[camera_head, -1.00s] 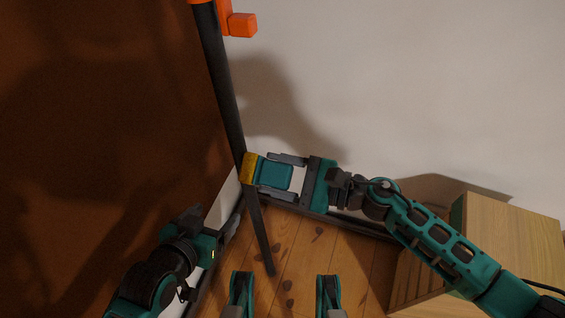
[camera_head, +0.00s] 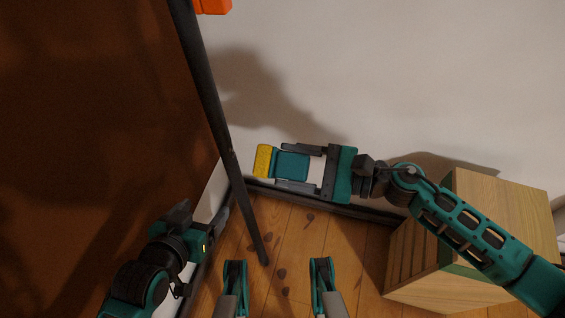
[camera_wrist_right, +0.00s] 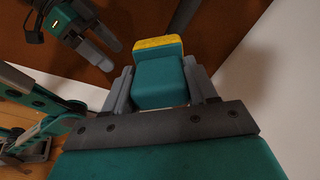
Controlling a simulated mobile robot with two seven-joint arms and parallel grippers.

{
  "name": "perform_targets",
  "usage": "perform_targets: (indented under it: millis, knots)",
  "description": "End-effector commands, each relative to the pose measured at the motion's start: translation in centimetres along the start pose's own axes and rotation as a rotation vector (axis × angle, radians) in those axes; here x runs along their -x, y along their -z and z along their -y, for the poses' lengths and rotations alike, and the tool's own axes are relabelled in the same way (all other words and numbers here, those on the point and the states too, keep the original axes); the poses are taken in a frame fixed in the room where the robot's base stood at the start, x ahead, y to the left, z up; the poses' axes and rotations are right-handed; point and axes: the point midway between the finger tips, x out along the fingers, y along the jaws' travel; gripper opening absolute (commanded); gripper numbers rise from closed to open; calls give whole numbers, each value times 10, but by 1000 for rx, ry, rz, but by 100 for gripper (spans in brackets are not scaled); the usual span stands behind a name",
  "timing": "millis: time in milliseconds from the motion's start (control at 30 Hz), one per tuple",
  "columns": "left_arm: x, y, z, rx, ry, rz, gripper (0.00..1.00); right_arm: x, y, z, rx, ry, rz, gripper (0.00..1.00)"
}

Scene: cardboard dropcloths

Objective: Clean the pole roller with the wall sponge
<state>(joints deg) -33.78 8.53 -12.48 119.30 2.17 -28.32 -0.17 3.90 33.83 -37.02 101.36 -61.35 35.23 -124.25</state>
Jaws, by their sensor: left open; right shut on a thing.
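The pole roller's dark pole (camera_head: 205,85) leans in the corner, running from the top edge down to the floor. Only a bit of its orange part (camera_head: 212,6) shows at the top edge. My right gripper (camera_head: 291,166) is shut on the wall sponge (camera_head: 263,161), which has a yellow face and a teal body. The yellow face points left at the pole, with a visible gap between them. The sponge also shows in the right wrist view (camera_wrist_right: 158,45), between the grey fingers. My left gripper (camera_head: 200,222) is open and empty, low and left of the pole.
A brown wall (camera_head: 90,110) is at the left and a pale wall (camera_head: 420,70) behind. A slatted wooden box (camera_head: 500,215) stands at the right, beneath my right arm. Wooden floor (camera_head: 300,235) shows between.

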Motion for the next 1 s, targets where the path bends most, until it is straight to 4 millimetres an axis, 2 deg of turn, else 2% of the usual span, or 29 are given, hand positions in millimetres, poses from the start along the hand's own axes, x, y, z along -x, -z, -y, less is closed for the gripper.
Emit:
perform_targets:
  millis: [367,700,1000]
  knots:
    - [-1,-2,0,0,0,0,78,3,0,0,0,1,0,22]
    - [-6,-10,0,1,-1,0,78,30,2,-1,0,1,-2,22]
    - [-7,-10,-1,2,-2,-2,78,31,2,-1,0,1,0,22]
